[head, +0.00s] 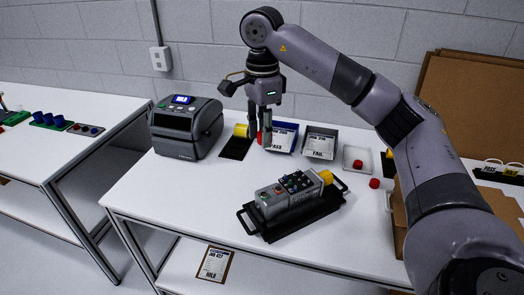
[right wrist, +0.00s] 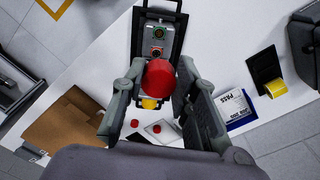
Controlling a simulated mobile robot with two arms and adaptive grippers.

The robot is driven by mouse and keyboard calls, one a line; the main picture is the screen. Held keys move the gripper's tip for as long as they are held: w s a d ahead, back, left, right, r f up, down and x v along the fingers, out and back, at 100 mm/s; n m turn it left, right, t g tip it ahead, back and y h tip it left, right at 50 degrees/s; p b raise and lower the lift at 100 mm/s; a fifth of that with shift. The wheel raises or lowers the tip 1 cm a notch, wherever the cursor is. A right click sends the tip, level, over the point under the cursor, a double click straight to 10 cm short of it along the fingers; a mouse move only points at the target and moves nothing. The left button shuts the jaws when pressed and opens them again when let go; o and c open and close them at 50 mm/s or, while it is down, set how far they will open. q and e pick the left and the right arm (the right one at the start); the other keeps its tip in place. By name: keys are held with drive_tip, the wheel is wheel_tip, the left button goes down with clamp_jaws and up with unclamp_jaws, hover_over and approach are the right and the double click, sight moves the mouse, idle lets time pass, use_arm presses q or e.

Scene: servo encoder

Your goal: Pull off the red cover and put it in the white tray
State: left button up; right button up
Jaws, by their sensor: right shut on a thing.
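My right gripper (head: 260,138) is shut on a red cover (right wrist: 160,80), held in the air between the fingertips; in the head view its red also shows between the fingers. The white tray (head: 350,154) lies at the right of the table with a red cap (head: 358,164) in it. Another red cap (head: 374,183) lies on the table in front of that tray. The grey servo encoder unit (head: 288,194) sits on a black handled carrier (head: 270,231), with a yellow part (head: 326,177) at its right end. My left gripper is not in view.
A grey label printer (head: 184,130) stands at the left. Behind the unit are a black holder with a yellow roll (head: 241,131), a blue PASS tray (head: 291,130) and a grey FAIL tray (head: 320,143). A cardboard box (head: 399,222) stands at the right. The front left tabletop is clear.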

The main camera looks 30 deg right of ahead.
drive_tip(key=shift+r, duration=0.85)
drive_tip(key=shift+r+p, duration=2.1)
drive_tip(key=shift+p, duration=0.1)
drive_tip(key=shift+r, duration=0.1)
wheel_tip(320, 180, up, 5)
drive_tip(key=p, duration=0.5)
drive_tip(key=shift+f, duration=0.2)
